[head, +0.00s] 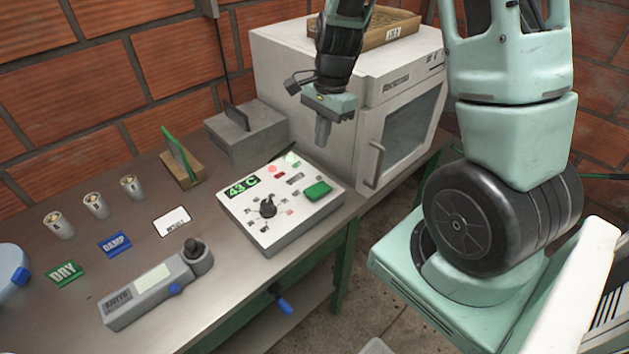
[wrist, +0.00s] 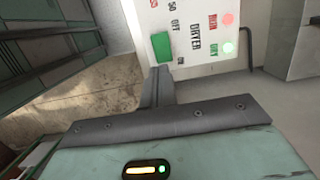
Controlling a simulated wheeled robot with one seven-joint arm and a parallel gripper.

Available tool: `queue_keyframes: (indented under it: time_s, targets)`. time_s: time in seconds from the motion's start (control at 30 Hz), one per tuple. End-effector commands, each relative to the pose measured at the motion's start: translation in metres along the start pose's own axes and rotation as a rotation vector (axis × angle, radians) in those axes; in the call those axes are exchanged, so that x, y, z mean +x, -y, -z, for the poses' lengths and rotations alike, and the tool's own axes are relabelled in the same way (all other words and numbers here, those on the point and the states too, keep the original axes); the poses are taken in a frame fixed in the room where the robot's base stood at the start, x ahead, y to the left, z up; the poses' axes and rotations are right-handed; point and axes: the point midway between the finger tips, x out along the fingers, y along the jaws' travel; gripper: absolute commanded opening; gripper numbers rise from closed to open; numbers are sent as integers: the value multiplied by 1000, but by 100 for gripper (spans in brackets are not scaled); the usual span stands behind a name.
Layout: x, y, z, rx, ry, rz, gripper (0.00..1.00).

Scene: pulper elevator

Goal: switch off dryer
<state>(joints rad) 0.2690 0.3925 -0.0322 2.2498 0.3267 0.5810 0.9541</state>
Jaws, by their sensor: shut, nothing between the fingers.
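The dryer control box (head: 255,226) is a white panel on the bench, with a "43 C" display (head: 241,187), a black dial (head: 267,208) and a green switch (head: 317,191) near its right edge. In the wrist view the green switch (wrist: 162,47) sits beside "OFF" and "ON" marks and the word "DRYER". A red lamp (wrist: 228,19) and a green lamp (wrist: 228,47) show there. My gripper (head: 323,141) is shut and empty, pointing down above the panel's back right side. In the wrist view its fingertips (wrist: 159,72) appear just short of the switch; contact cannot be told.
The white dryer cabinet (head: 305,72) stands behind the panel, with a tray (head: 385,27) on top. A grey box (head: 248,133) stands at the back. Several metal cups, DRY (head: 65,273) and DAMP (head: 115,244) cards and a grey meter (head: 157,290) are left.

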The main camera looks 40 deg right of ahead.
Motion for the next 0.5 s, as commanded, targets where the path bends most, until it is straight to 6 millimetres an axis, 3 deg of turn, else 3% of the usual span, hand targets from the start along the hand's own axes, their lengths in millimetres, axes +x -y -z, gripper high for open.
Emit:
queue_keyframes:
  time_s: [0.5]
  targets:
    - [92,-2,0,1,4,-6,0]
